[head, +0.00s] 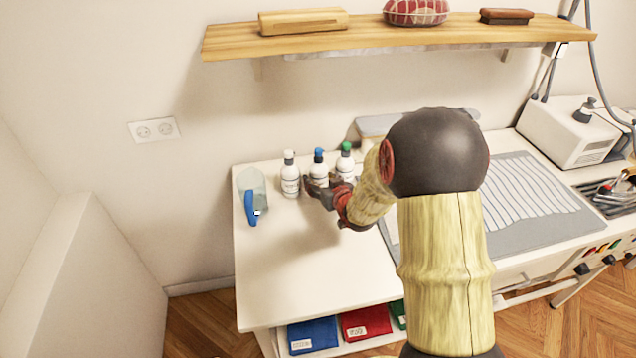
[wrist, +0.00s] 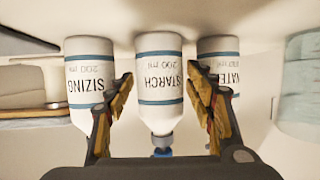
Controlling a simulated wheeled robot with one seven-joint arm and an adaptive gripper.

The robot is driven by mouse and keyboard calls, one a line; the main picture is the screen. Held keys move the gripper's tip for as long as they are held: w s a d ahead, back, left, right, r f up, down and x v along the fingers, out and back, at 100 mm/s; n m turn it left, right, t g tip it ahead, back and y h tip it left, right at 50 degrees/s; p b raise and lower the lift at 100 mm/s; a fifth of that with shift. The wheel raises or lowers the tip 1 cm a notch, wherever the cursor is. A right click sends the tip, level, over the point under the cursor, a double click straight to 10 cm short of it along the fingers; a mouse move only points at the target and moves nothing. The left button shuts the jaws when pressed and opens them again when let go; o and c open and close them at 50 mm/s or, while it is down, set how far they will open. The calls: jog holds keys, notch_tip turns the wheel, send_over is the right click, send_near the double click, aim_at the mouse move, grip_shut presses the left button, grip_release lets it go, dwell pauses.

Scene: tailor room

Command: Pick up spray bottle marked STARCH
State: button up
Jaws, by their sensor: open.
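The STARCH bottle (head: 318,167), white with a blue top, stands upright between two similar bottles on the white table. In the wrist view, which is upside down, its STARCH label (wrist: 159,85) is readable in the middle. My gripper (head: 321,186) is open right at its front and hides its lower part in the head view. In the wrist view my gripper (wrist: 160,82) has one finger on each side of the bottle. I cannot tell how far the fingers reach around it, and no contact shows.
The white-topped WATER bottle (head: 290,178) stands close on the left. The green-topped SIZING bottle (head: 345,161) is close on the right. A clear jug with a blue handle (head: 251,207) is farther left. A wooden shelf (head: 400,40) hangs above. The front table area (head: 300,270) is clear.

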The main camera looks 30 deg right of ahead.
jog(key=shift+x, duration=1)
jog(key=shift+r, duration=0.1)
jog(key=shift+c, duration=0.5)
jog(key=shift+s, duration=0.1)
jog(key=c, duration=1.1)
jog(key=shift+c, duration=0.7)
